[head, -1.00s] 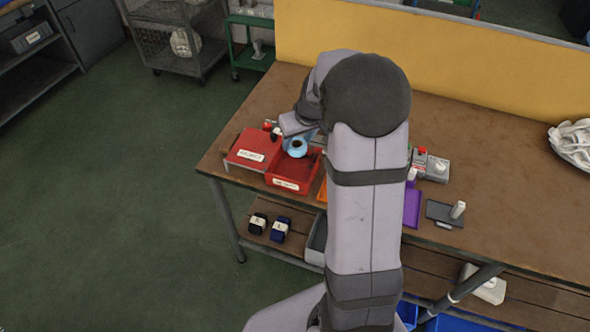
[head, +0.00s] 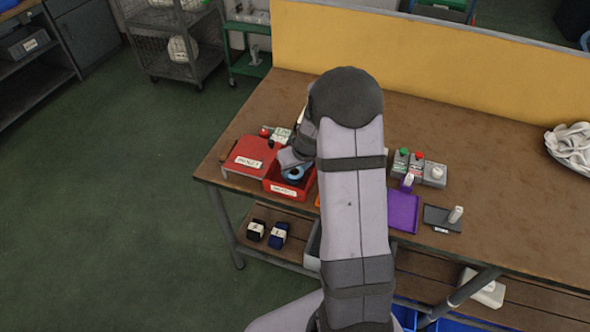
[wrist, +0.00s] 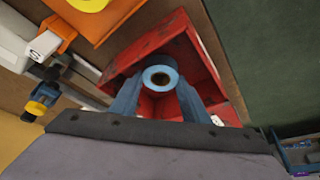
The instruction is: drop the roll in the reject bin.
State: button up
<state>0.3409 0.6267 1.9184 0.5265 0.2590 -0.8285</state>
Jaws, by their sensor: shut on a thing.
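The light-blue roll (wrist: 160,76) with a dark hollow core sits between the two fingers of my gripper (wrist: 158,92) in the wrist view. My gripper is shut on it. The red open reject bin (wrist: 207,62) lies around and beneath the roll in that view. In the head view the roll (head: 293,174) shows at the red bin (head: 287,190), over its opening or inside it; I cannot tell whether it touches the floor of the bin. My arm hides part of the bin's surroundings.
A closed red box (head: 248,158) with a label stands left of the bin. A purple tray (head: 404,212), a grey plate with a white item (head: 442,219) and button boxes (head: 416,167) stand right of my arm.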

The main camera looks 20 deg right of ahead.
jog(key=shift+f+b, duration=0.3)
jog(key=shift+f, duration=0.1)
jog(key=o, duration=0.8)
jog(key=shift+r, duration=0.1)
jog(key=shift+c, duration=0.2)
jog(key=shift+r+p, duration=0.25)
jog(key=shift+p, duration=0.15)
jog(key=v, duration=1.2)
jog(key=shift+b, duration=0.3)
jog(key=s+a+f+g, duration=0.1)
jog(key=s+a+g, duration=0.1)
jog(key=s+a, duration=0.4)
jog(key=s+a+f+g, duration=0.1)
jog(key=s+a, duration=0.6)
jog(key=s, duration=0.8)
jog(key=shift+a+f+g, duration=0.2)
jog(key=shift+f+g, duration=0.2)
jog(key=shift+g, duration=0.3)
